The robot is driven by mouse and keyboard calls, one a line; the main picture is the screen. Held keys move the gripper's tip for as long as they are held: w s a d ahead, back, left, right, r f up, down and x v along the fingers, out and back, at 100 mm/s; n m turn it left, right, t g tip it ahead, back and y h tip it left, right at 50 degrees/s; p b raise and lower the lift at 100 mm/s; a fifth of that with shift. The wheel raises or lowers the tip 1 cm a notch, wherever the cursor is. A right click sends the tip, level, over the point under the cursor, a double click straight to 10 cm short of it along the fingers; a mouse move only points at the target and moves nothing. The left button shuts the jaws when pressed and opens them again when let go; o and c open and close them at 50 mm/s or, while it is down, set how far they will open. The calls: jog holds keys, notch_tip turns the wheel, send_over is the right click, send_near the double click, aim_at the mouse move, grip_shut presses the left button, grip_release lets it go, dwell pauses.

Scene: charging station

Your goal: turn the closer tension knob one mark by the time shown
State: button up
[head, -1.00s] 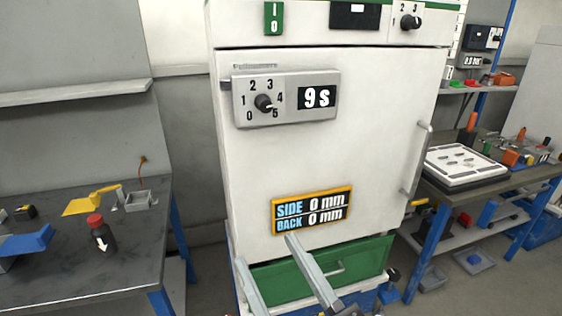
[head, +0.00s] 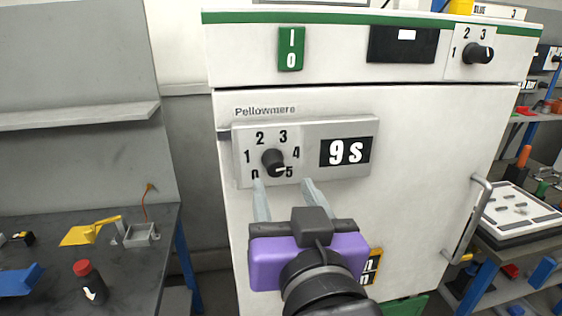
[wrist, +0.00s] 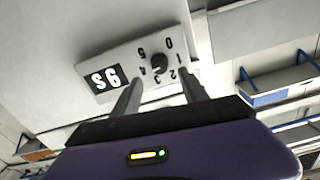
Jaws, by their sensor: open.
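The black tension knob (head: 273,162) sits on a grey panel (head: 340,129) on the white cabinet door, with a dial marked 0 to 5 around it. Its white pointer aims down and right, towards the 5. The panel's display (head: 345,151) reads 9 s. My gripper (head: 283,183) is open, its two fingers spread just below the knob in the head view. In the wrist view the knob (wrist: 160,64) appears beyond and between the open fingertips (wrist: 160,78). I cannot tell the remaining gap to the panel.
A second knob (head: 479,53) marked 1 to 3 and a green I/O switch (head: 291,49) are above the door. A door handle (head: 470,222) juts out at right. A workbench with a dark bottle (head: 92,288) stands at left.

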aim_at(277, 169)
jog(key=p+x, duration=0.1)
jog(key=x, duration=0.6)
jog(key=shift+w+a+f+p, duration=0.1)
jog(key=shift+w+p, duration=0.15)
jog(key=shift+p, duration=0.1)
jog(key=shift+c, duration=0.4)
grip_shut()
